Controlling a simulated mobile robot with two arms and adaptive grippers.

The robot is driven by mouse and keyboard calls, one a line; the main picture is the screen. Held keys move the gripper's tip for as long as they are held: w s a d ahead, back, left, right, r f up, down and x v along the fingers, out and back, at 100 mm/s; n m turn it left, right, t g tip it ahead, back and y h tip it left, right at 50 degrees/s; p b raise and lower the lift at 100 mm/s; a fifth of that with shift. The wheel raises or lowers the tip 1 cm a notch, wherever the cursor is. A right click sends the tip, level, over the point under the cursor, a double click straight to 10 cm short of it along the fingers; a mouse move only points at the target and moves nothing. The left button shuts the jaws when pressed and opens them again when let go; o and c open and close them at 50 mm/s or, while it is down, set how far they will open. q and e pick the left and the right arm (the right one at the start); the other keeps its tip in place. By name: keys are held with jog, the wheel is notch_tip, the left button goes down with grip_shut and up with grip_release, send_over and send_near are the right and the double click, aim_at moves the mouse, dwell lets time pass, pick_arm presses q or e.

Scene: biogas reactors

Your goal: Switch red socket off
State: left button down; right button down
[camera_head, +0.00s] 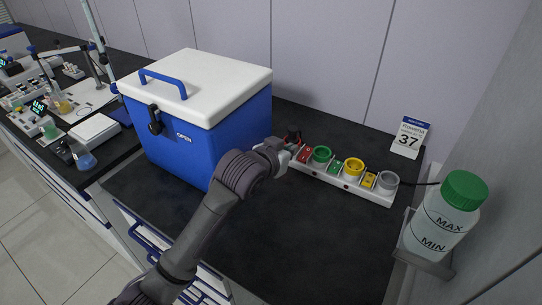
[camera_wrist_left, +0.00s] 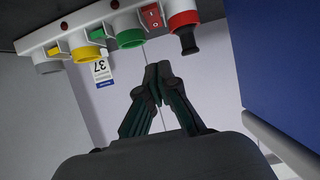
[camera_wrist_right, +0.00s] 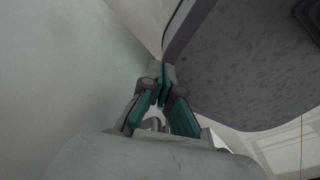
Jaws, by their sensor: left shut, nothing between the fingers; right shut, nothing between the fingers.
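A white power strip (camera_head: 347,186) lies on the black counter. Its red socket (camera_wrist_left: 183,18) holds a black plug (camera_wrist_left: 189,42) in the left wrist view; in the head view my left gripper partly hides it. The red switch (camera_head: 305,153) sits just right of the red socket, and also shows in the left wrist view (camera_wrist_left: 151,15). I cannot tell its on or off position. My left gripper (camera_head: 286,147) is shut and empty close by the strip's red end; its fingertips (camera_wrist_left: 157,72) appear apart from the switch. My right gripper (camera_wrist_right: 162,78) is shut and empty, away from the strip.
A blue cooler box (camera_head: 215,135) with a white lid stands left of my left gripper. Green (camera_head: 321,155), yellow (camera_head: 353,168) and grey (camera_head: 387,180) sockets follow along the strip. A green-capped bottle (camera_head: 445,212) stands at right. The counter front is clear.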

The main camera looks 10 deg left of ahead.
pick_arm(q)
send_over(305, 156)
jog(key=s, duration=0.2)
jog(key=f, duration=0.3)
jog(key=shift+a+f, duration=0.35)
jog(key=f, duration=0.1)
jog(key=w+f, duration=0.1)
jog(key=f, duration=0.1)
jog(key=shift+w+d+p, duration=0.25)
jog(key=shift+d+p, duration=0.05)
jog(key=shift+p, duration=0.05)
jog(key=shift+w+f, duration=0.15)
jog(key=shift+f, duration=0.4)
pick_arm(e)
jog(key=shift+s+a+r, duration=0.1)
jog(key=shift+s+r, duration=0.05)
jog(key=shift+r, duration=0.15)
